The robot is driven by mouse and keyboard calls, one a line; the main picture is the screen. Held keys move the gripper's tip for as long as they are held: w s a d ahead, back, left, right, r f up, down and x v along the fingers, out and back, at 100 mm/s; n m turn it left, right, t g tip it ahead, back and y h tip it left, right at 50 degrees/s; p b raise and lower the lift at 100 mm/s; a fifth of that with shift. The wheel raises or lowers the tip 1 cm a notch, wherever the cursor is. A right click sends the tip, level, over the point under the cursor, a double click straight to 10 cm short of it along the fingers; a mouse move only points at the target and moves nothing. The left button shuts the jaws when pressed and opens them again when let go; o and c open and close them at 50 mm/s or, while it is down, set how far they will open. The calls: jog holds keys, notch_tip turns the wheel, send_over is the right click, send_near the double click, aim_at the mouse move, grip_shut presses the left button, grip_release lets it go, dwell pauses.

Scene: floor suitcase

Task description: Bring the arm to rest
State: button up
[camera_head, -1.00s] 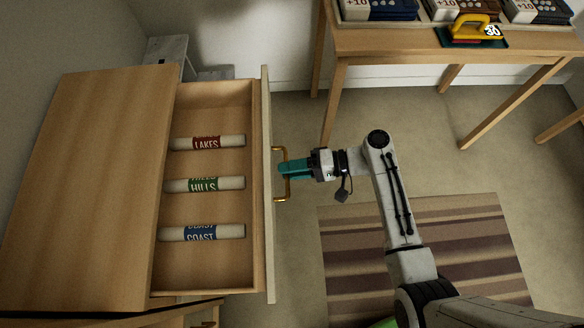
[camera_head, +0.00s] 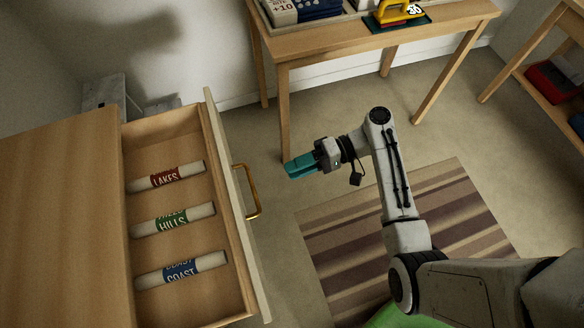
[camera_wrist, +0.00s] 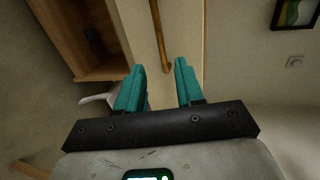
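My gripper (camera_head: 288,168) has teal fingers and hangs to the right of the open drawer's front, clear of the brass handle (camera_head: 252,192). In the wrist view my gripper (camera_wrist: 159,66) has its two fingers apart with nothing held between them. The handle (camera_wrist: 160,38) shows there just beyond the fingertips, on the pale drawer front (camera_wrist: 188,30). My arm is bent and reaches from the lower right toward the drawer.
The pulled-out drawer (camera_head: 240,225) holds rolls labelled LAKES (camera_head: 166,176), HILLS (camera_head: 173,219) and COAST (camera_head: 181,270). A wooden table (camera_head: 350,42) bears a yellow-handled item (camera_head: 398,14). A striped rug (camera_head: 335,240) lies on the floor. A shelf (camera_head: 540,85) stands at right.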

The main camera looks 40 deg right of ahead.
dwell(0.4)
jog(key=s+f+n+g+h+p, duration=0.15)
jog(key=s+f+g+h, duration=0.25)
jog(key=s+h, duration=0.55)
jog(key=s+d+r+n+h, duration=0.2)
jog(key=s+d+r+h, duration=0.2)
jog(key=s+r+h, duration=0.1)
jog(key=shift+s+d+r+p, duration=0.15)
jog(key=shift+s+r+p, duration=0.25)
jog(key=shift+s+r, duration=0.7)
